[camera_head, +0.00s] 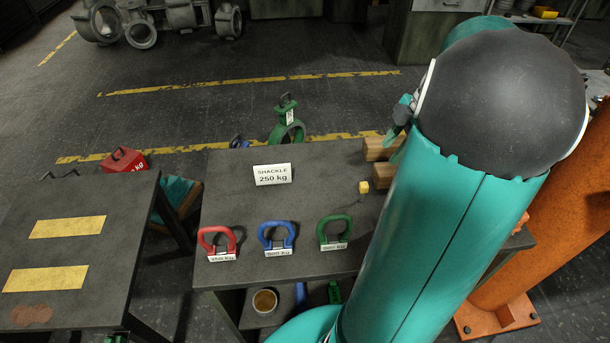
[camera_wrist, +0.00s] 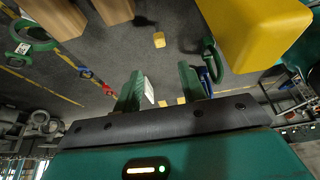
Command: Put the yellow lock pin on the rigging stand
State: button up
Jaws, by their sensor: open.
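The dark table carries red (camera_head: 217,241), blue (camera_head: 276,237) and green (camera_head: 334,233) shackles and a sign (camera_head: 272,174) reading "SHACKLE 250 kg". I cannot tell whether this table is the rigging stand.
Wooden blocks (camera_head: 379,149) lie at the table's right back. A large yellow object (camera_wrist: 262,28) is close at the wrist view's upper right. A second table (camera_head: 85,255) with yellow patches stands left. The table's middle is clear.

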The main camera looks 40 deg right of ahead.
jog(key=w+a+r+m+h, duration=0.1)
jog(key=a+r+m, duration=0.15)
jog(key=a, duration=0.55)
jog(key=w+a+r+m+h, duration=0.1)
jog(key=a+r+m+h, duration=0.15)
jog(key=a, duration=0.65)
jog(key=w+a+r+m+h, duration=0.1)
jog(key=w+a+m, duration=0.15)
jog(key=a, duration=0.55)
jog(key=s+a+m+t, duration=0.3)
jog(key=s+a+m, duration=0.1)
jog(key=a, duration=0.5)
jog(key=shift+s+a+m+y, duration=0.2)
jog(key=shift+s+m+y, duration=0.15)
jog(key=shift+s, duration=0.1)
jog(key=shift+s, duration=0.1)
jog(key=shift+c, duration=0.5)
